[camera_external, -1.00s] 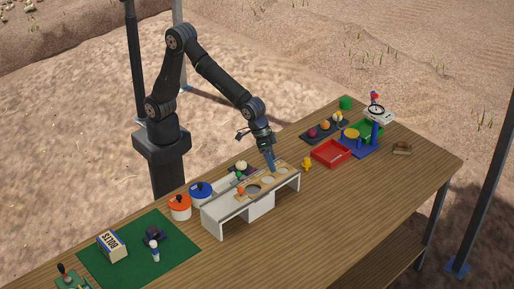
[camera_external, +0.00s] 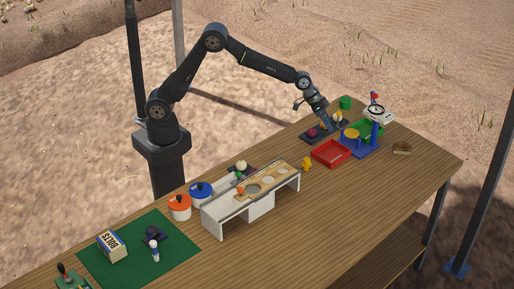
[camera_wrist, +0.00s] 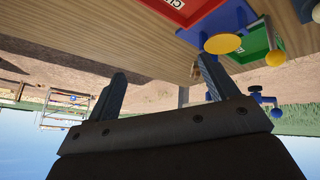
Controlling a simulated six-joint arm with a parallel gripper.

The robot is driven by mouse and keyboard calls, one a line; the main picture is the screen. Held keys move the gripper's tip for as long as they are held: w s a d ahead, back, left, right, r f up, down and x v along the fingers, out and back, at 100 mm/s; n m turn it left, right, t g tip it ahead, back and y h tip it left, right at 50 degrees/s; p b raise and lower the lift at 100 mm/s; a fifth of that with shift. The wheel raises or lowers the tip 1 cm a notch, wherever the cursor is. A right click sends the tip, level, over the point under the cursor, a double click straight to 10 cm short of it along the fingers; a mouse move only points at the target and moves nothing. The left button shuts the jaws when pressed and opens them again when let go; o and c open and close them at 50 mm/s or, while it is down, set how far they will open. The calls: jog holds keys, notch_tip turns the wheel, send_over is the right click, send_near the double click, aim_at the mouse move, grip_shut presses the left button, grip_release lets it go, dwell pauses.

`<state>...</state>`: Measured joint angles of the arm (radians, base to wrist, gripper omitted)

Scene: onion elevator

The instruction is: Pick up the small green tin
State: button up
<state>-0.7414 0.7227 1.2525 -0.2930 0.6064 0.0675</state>
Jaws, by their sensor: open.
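The small green tin (camera_external: 345,102) stands at the back edge of the wooden table in the external view. My gripper (camera_external: 332,128) is just in front of it, low over the dark tray of balls, and apart from the tin. In the wrist view my gripper (camera_wrist: 163,72) shows two spread fingers with nothing between them. I cannot make out the green tin in the wrist view.
The dark tray (camera_external: 311,137) holds several balls under my gripper. A red tray (camera_external: 331,153), a blue stand (camera_external: 375,135) with a yellow disc (camera_wrist: 222,43) and a green tray (camera_wrist: 258,48) are nearby. The table's front right is mostly clear.

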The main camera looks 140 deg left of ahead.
jog(key=s+a+f+y, duration=0.2)
jog(key=s+a, duration=1)
jog(key=a, duration=0.5)
jog(key=y, duration=0.2)
send_near(344, 100)
jog(key=shift+n+g, duration=0.3)
jog(key=shift+g, duration=0.1)
jog(key=x, duration=0.6)
jog(key=shift+w+a+r, duration=0.2)
jog(key=shift+w+r, duration=0.1)
jog(key=shift+w, duration=0.05)
jog(key=shift+f+x, duration=0.2)
jog(key=shift+x, duration=1.6)
jog(key=shift+w+a+f, duration=0.15)
jog(key=shift+a+f, duration=0.25)
jog(key=shift+f, duration=0.2)
jog(key=c, duration=1.1)
jog(key=shift+r, duration=0.15)
